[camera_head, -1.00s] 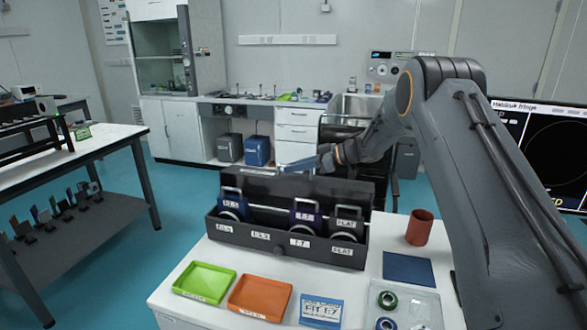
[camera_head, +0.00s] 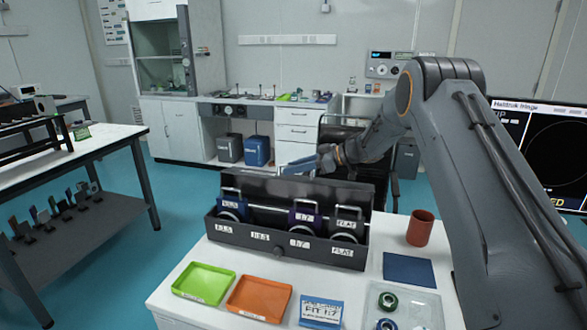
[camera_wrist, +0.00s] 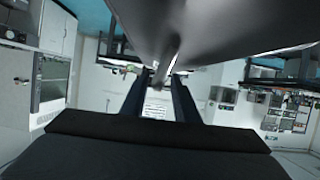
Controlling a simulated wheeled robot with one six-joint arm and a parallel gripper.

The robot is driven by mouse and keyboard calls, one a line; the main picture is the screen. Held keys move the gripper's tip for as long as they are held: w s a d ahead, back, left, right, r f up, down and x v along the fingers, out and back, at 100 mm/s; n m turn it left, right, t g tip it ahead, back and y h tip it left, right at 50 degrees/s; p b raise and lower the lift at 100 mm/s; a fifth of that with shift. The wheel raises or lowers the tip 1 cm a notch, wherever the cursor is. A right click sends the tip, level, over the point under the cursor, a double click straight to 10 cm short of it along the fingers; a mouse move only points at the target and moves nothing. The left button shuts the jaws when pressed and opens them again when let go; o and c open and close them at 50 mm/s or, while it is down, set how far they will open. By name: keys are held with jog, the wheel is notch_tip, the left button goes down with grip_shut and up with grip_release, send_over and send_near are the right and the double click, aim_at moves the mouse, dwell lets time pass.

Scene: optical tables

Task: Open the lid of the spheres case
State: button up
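The spheres case (camera_head: 275,247) is a long dark box on the white table. Its dark lid (camera_head: 262,184) stands raised along the back edge, behind the handled blocks in the case. My gripper (camera_head: 300,168) is at the top edge of the lid, from behind and above; I cannot tell whether it touches. In the wrist view my gripper (camera_wrist: 160,105) has its two fingers apart with nothing held between them.
In front lie a green tray (camera_head: 204,283), an orange tray (camera_head: 260,298) and a label card (camera_head: 321,312). A red-brown cup (camera_head: 420,229) and a blue mat (camera_head: 408,268) are at right.

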aim_at(315, 181)
jog(key=b+v, duration=0.1)
jog(key=v, duration=0.6)
jog(key=shift+d+r+b, duration=0.1)
jog(key=shift+d+b, duration=0.25)
jog(key=shift+b, duration=0.05)
